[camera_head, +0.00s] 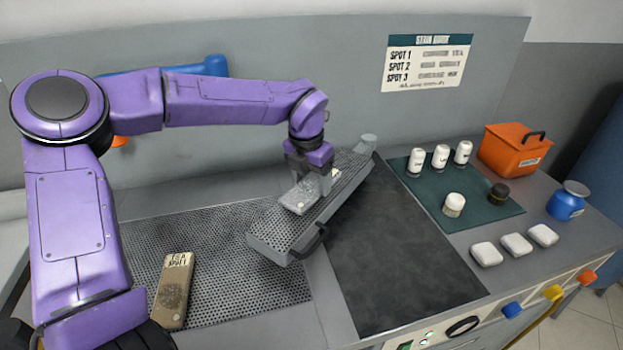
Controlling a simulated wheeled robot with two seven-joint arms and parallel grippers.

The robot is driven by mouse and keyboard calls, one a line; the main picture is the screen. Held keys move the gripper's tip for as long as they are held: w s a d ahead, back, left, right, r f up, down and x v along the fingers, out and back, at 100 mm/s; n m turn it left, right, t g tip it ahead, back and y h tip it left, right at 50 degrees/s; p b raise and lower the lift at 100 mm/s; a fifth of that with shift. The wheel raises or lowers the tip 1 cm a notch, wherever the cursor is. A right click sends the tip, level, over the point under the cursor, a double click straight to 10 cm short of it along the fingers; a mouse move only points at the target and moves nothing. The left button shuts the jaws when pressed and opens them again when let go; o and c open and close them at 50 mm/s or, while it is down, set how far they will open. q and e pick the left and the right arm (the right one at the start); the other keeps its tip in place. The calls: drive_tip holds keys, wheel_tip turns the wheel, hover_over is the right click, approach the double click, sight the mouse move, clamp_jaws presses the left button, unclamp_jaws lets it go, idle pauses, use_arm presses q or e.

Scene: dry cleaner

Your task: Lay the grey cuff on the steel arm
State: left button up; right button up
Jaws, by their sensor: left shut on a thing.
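The grey cuff (299,197) is a flat, light grey piece at my left gripper (318,181). My left gripper points down and is shut on the cuff. The cuff is over the steel arm (277,231), a long perforated grey board with a black handle, lying diagonally across the bench. I cannot tell whether the cuff touches the steel arm. The gripper fingers hide part of the cuff. My right gripper is not in view.
A tan labelled piece (174,291) lies on the perforated panel (215,250) at the left. A dark mat (400,255) is clear. A green mat (479,214) holds several bottles. White blocks (515,245), an orange box (511,152) and a blue jar (567,203) stand at the right.

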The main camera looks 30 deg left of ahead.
sight(308, 187)
use_arm(q)
drive_tip(key=shift+w+f, duration=0.35)
drive_tip(key=shift+f, duration=0.35)
drive_tip(key=shift+s, duration=0.2)
drive_tip(key=o, duration=0.8)
drive_tip(key=shift+o, duration=1.1)
drive_tip(key=shift+w+f, duration=0.1)
wheel_tip(308, 187, up, 12)
drive_tip(key=s+b, duration=0.1)
drive_tip(key=s, duration=0.1)
